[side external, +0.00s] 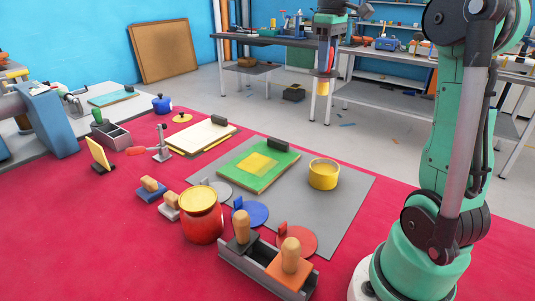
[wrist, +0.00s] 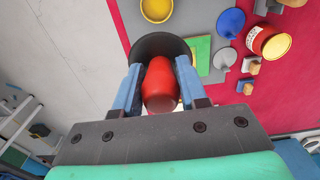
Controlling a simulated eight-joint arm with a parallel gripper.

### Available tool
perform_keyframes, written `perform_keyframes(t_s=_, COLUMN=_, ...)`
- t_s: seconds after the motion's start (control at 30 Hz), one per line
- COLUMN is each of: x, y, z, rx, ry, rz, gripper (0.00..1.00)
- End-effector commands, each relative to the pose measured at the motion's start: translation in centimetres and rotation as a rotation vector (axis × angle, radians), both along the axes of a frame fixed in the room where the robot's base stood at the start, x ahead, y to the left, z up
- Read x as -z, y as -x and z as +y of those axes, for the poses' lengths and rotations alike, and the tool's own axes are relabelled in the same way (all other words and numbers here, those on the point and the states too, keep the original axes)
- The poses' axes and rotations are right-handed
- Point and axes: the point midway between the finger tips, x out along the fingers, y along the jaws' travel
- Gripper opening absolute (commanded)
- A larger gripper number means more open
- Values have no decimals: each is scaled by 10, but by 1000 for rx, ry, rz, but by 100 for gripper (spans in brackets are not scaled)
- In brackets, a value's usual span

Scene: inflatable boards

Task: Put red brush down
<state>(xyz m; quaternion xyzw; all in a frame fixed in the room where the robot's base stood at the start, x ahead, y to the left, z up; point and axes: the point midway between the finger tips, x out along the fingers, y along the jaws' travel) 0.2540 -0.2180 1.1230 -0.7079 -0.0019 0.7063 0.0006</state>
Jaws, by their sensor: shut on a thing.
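My gripper (side external: 325,66) hangs high at the top centre of the side external view, well above the table. In the wrist view my gripper (wrist: 160,85) has its two blue fingers closed on the rounded red handle of the red brush (wrist: 161,84). A dark round part shows beyond the handle, and the brush's underside is hidden there. In the side external view the red brush (side external: 331,58) is small and partly covered by the fingers, with a yellow end pointing down. It is clear of any surface.
The red table has a grey mat (side external: 335,205) with a green board (side external: 275,172) and yellow tub (side external: 323,174). A red jar (side external: 202,218), round discs and a tray (side external: 262,272) of wooden-handled stamps stand in front. Red cloth at the left front is clear.

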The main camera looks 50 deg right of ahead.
Motion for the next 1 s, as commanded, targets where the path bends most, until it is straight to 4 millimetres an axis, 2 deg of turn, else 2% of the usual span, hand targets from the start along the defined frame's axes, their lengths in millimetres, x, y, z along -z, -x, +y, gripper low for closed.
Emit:
perform_keyframes(t_s=0.03, x=-6, y=12, z=-1, rx=5, ry=0, rz=0, gripper=0)
perform_keyframes(t_s=0.1, x=-11, y=22, z=-2, rx=3, ry=0, rz=0, gripper=0)
perform_keyframes(t_s=0.23, x=-3, y=28, z=-2, rx=-1, ry=0, rz=0, gripper=0)
perform_keyframes(t_s=0.8, x=126, y=27, z=-2, rx=-1, ry=0, rz=0, gripper=0)
perform_keyframes(t_s=1.0, x=149, y=27, z=-2, rx=-1, ry=0, rz=0, gripper=0)
